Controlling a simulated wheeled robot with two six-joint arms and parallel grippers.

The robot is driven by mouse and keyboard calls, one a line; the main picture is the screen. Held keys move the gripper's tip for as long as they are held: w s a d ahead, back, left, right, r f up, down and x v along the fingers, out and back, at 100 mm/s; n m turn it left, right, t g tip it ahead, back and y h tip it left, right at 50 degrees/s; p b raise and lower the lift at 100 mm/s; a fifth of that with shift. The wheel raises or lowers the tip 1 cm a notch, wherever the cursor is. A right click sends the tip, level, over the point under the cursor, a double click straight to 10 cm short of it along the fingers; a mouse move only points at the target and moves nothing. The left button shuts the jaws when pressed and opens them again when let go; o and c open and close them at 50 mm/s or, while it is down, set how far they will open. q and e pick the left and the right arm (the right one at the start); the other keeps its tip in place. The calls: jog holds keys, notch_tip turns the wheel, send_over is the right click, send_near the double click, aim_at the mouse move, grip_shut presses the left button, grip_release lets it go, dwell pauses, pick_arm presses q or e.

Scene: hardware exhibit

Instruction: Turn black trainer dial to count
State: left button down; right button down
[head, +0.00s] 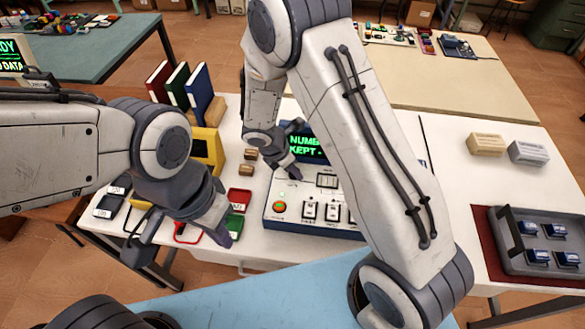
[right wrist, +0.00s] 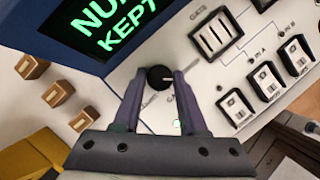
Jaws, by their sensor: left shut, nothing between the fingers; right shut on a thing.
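The trainer (head: 320,215) is a white and blue panel box on the white table, with a screen (head: 306,147) reading green text, "NUMB... KEPT". In the right wrist view, the black dial (right wrist: 158,79) is a round knob with a pale pointer line, on the panel below the screen (right wrist: 108,25). My right gripper (right wrist: 160,78) is shut on the dial, one finger on each side. In the head view, my right gripper (head: 293,172) is at the panel's upper left and hides the dial. My left gripper (head: 222,238) is shut and empty, left of the trainer. The dial's lettering is too blurred to read.
A red tray (head: 240,196) and green tray (head: 234,228) lie left of the trainer, near small brown blocks (head: 246,170). A grey tray (head: 510,262) stands at right.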

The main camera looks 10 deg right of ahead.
jog(key=m+p, duration=0.1)
jog(key=m, duration=0.1)
jog(key=m+g+p, duration=0.1)
jog(key=shift+w+r+m+h, duration=0.15)
jog(key=shift+m+h, duration=0.15)
jog(key=shift+m, duration=0.1)
jog(key=m+g, duration=0.1)
jog(key=m, duration=0.2)
jog(key=shift+w+m+g+p, duration=0.1)
jog(key=shift+m+g+p, duration=0.2)
jog(key=shift+g, duration=0.1)
jog(key=m+g, duration=0.1)
jog(key=m, duration=0.1)
jog(key=m+y, duration=0.1)
jog(key=m, duration=0.2)
jog(key=shift+w+g, duration=0.15)
jog(key=shift+g, duration=0.25)
jog(key=m+y, duration=0.1)
jog(key=m, duration=0.1)
jog(key=m+g, duration=0.1)
jog(key=m, duration=0.2)
jog(key=shift+d+y, duration=0.15)
jog(key=shift+y, duration=0.25)
jog(key=shift+w+m, duration=0.1)
jog(key=shift+m, duration=0.3)
jog(key=shift+c, duration=2.3)
grip_release()
jog(key=shift+b, duration=0.3)
